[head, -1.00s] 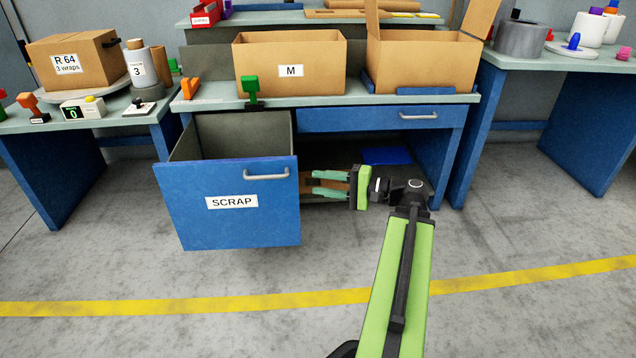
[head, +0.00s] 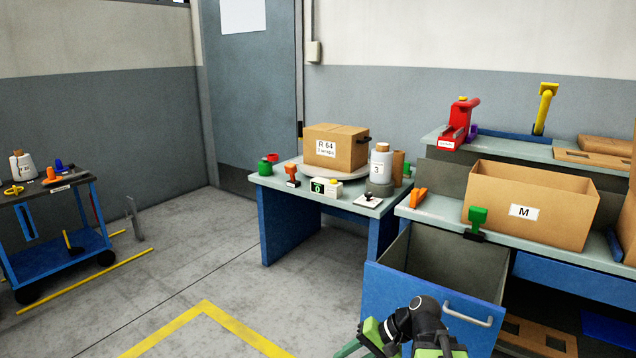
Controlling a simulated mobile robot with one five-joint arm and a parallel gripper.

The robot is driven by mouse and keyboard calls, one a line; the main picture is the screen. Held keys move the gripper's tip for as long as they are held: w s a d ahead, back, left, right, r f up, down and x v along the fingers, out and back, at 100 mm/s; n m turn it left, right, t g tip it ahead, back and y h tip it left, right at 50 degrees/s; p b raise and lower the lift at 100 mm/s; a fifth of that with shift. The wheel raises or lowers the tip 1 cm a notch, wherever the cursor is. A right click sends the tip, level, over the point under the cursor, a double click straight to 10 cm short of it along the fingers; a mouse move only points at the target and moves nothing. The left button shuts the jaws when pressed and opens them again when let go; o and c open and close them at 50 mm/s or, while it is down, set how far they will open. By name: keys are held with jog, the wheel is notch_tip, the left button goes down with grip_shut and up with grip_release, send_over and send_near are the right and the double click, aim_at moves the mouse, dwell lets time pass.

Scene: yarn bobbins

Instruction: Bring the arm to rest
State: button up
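My arm shows at the bottom edge of the head view, with its dark wrist joint (head: 418,318) in front of the open drawer (head: 455,262). My gripper (head: 347,350) points to the lower left and is mostly cut off by the frame's bottom edge. A bit of a teal finger shows. Whether the fingers are apart or hold anything is hidden.
The blue drawer stands pulled out below the bench with the open carton M (head: 480,210). A small table (head: 340,200) carries the box R 64 (head: 335,148) and a bobbin (head: 381,165). A blue cart (head: 62,250) stands left. Floor between is clear.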

jog(key=s+d+f+n+h, duration=0.25)
jog(key=d+f+h, duration=0.25)
jog(key=d+h, duration=0.4)
notch_tip(320, 180, up, 38)
jog(key=p, duration=3.8)
jog(key=shift+w+g+p, duration=0.3)
jog(key=shift+w+g, duration=0.1)
jog(key=shift+a+n, duration=0.1)
jog(key=shift+n, duration=0.15)
